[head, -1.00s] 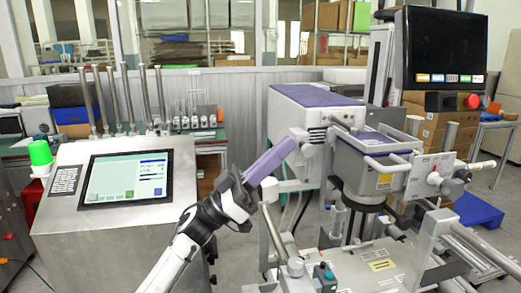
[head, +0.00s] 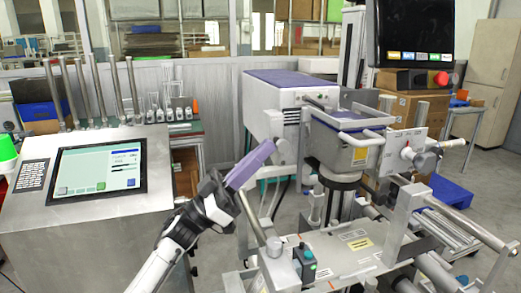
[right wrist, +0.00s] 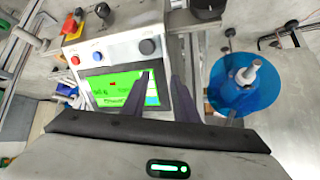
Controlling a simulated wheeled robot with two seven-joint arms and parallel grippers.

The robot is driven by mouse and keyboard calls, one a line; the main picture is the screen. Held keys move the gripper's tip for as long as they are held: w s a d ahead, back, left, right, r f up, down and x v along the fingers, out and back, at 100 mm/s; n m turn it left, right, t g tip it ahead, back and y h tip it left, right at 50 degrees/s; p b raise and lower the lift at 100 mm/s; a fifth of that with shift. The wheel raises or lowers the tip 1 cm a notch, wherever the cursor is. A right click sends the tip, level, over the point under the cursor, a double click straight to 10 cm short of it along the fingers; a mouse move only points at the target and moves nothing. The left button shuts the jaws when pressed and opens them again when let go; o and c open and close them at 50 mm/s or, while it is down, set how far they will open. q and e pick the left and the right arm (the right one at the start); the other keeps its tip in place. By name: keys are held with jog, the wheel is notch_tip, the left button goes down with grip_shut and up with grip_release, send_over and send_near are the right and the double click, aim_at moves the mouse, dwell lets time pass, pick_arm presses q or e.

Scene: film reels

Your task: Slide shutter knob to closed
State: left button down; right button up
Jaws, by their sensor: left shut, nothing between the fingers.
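No part in view is clearly marked as the shutter knob, so I cannot tell which it is. A grey knob (head: 425,160) sits on the right side of the central machine (head: 352,154) in the head view. My left gripper (head: 270,146) is shut and empty, with its purple fingers pointing up and right near a grey lever end left of the machine. I cannot tell whether they touch. My right gripper (right wrist: 162,76) shows in the right wrist view with its two dark fingers apart and nothing seen between them, in front of a green-screened control panel (right wrist: 125,90).
A steel console with a touchscreen (head: 97,170) stands at the left. A black monitor (head: 413,32) hangs at the upper right. Rails and rollers fill the lower right.

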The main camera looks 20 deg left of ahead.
pick_arm(q)
jog(key=s+a+f, duration=0.4)
jog(key=s+a, duration=0.2)
jog(key=a, duration=0.3)
jog(key=shift+f, duration=0.3)
